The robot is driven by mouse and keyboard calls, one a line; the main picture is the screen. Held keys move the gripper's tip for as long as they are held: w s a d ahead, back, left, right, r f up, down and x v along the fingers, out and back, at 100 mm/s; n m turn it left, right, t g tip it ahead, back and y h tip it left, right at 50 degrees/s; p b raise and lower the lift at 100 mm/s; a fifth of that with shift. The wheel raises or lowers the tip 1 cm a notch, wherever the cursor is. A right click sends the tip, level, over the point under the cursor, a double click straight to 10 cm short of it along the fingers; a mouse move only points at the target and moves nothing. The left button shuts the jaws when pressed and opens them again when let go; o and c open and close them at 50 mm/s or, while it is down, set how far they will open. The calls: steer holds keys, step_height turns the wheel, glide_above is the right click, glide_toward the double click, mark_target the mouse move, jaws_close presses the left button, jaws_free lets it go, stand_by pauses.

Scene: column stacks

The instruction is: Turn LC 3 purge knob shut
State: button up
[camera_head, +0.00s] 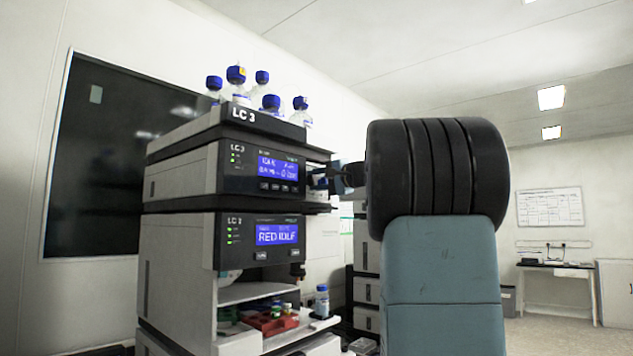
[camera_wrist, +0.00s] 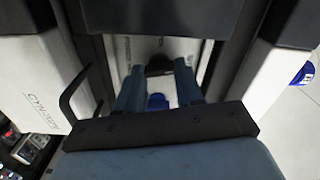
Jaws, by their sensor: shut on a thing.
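The LC 3 stack (camera_head: 228,170) stands left of centre in the head view, with a lit blue display on each of its two upper modules. My gripper (camera_head: 325,178) reaches in from the right, against the right side of the upper module. In the wrist view, my gripper's (camera_wrist: 158,80) two blue-grey fingers are shut on a small dark part, the purge knob (camera_wrist: 158,66), between their tips. A blue round part (camera_wrist: 157,102) also shows between the fingers, nearer the wrist. The knob cannot be made out in the head view, and its angle cannot be told.
Several blue-capped bottles (camera_head: 237,76) stand on top of the stack. Pale cabinets flank the gripper closely in the wrist view. Open floor (camera_head: 545,335) lies at the right.

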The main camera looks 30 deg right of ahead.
steer(key=shift+d+f+m, duration=0.15)
steer(key=shift+f+m, duration=0.05)
steer(key=shift+m, duration=1.1)
steer(key=shift+f, duration=0.1)
steer(key=o, duration=0.8)
steer(key=shift+c, duration=0.2)
steer(key=shift+s+d, duration=0.1)
steer(key=shift+s, duration=0.25)
steer(key=v, duration=1.3)
